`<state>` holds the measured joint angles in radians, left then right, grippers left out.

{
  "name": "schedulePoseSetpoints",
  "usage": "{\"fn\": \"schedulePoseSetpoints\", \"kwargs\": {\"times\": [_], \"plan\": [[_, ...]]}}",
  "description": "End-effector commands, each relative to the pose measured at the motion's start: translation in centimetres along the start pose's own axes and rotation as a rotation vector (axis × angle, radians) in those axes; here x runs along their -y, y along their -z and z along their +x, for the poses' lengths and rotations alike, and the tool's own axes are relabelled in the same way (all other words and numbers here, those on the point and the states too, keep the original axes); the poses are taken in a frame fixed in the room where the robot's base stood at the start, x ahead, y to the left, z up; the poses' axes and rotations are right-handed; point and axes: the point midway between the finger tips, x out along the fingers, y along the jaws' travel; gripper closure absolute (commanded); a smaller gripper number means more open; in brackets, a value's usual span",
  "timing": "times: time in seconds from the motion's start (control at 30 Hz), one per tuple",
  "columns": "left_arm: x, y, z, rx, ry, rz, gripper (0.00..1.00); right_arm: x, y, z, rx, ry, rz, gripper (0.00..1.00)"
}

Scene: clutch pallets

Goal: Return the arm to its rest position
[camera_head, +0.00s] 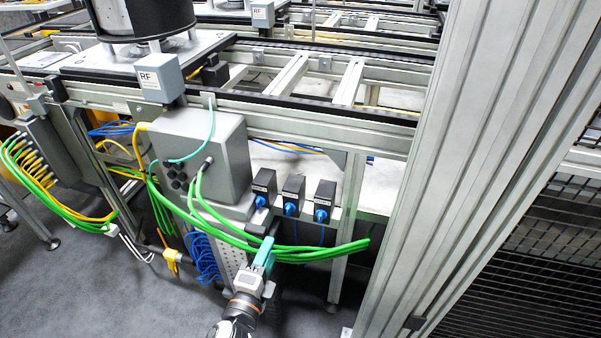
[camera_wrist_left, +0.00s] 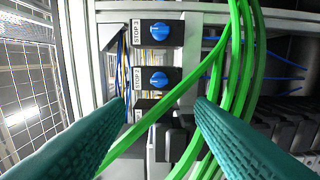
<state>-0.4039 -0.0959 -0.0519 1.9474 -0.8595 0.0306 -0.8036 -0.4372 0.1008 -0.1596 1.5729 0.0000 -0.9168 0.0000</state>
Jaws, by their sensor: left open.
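My left gripper (camera_head: 268,243) reaches up from the bottom of the head view, with its teal fingers in front of the conveyor frame, close to the green cables (camera_head: 318,251). In the left wrist view its two teal fingers (camera_wrist_left: 160,103) are spread wide apart, with nothing held. The green cables (camera_wrist_left: 236,70) hang in front of that camera and one crosses the gap between the fingers; I cannot tell whether they touch. My right gripper is in neither view.
Three black boxes with blue knobs (camera_head: 293,192) sit beyond my gripper; labels STOP 3 (camera_wrist_left: 139,34) and STOP 2 (camera_wrist_left: 139,78) show. A grey control box (camera_head: 205,150) is above left. A thick aluminium post (camera_head: 440,170) stands to the right. Grey floor (camera_head: 90,290) is free at lower left.

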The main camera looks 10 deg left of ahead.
Motion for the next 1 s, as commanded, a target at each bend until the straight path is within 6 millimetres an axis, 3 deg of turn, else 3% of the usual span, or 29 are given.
{"fn": "schedulePoseSetpoints", "kwargs": {"times": [0.17, 0.27, 0.37, 0.4, 0.5, 0.6, 0.7, 0.9, 1.0], "plan": [[1.2, 0.3, -0.1, -0.014, 0.036, -0.046, 0.51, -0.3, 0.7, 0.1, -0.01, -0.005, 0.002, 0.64], [4.9, 1.1, -0.7, -0.07, 0.154, -0.2, 0.51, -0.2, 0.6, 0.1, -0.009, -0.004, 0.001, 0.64], [11.1, 2.1, -2.6, -0.181, 0.348, -0.437, 0.51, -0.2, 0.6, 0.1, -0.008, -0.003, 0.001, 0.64], [13.8, 2.4, -3.8, -0.24, 0.435, -0.538, 0.51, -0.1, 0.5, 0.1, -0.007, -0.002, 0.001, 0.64], [19.4, 2.8, -7.2, -0.392, 0.626, -0.746, 0.51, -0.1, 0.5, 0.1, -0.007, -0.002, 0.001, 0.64], [23.6, 2.9, -10.7, -0.538, 0.777, -0.897, 0.51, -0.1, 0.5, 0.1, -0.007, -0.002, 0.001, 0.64], [26.6, 2.8, -14.1, -0.677, 0.903, -1.008, 0.51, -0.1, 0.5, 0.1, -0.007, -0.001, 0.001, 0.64], [30.9, 2.5, -20.9, -0.959, 1.115, -1.163, 0.51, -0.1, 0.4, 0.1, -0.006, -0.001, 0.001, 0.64], [30.7, 2.5, -22.3, -0.977, 1.131, -1.162, 0.51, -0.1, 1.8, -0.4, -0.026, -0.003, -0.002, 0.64]]}}
